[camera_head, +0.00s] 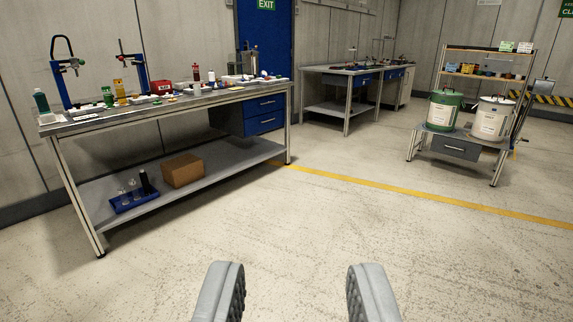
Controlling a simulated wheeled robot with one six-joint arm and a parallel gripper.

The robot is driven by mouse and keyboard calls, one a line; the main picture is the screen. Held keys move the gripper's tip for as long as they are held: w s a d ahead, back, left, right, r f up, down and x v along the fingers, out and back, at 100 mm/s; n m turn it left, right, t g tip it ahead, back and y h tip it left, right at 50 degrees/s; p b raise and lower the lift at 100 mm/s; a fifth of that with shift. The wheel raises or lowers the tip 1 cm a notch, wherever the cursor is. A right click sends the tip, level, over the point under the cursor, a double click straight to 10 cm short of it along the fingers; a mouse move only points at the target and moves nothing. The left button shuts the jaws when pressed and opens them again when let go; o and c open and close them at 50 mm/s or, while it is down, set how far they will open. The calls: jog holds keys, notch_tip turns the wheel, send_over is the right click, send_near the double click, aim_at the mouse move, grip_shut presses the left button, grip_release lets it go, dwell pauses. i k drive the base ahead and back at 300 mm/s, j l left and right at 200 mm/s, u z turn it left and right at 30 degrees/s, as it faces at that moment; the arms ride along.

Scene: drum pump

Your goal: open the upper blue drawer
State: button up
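The upper blue drawer (265,105) sits under the right end of the long workbench (215,97) at the left. It looks shut and has a pale handle on its front. A lower blue drawer (264,123) is right below it and also looks shut. My gripper (296,285) is at the bottom middle of the view, with its two grey fingers wide apart and nothing between them. It is far from the drawers, with open floor between.
The workbench carries bottles and tools and has a lower shelf with a cardboard box (182,170) and a blue tray (133,198). A second bench (345,69) stands behind. A cart (455,146) with two drums is at the right. The middle floor is clear.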

aim_at(252, 107)
jog(key=i, duration=4.4)
jog(key=i+u, duration=0.2)
jog(key=i, duration=0.3)
jog(key=i+l+u, duration=0.25)
jog(key=i, duration=0.3)
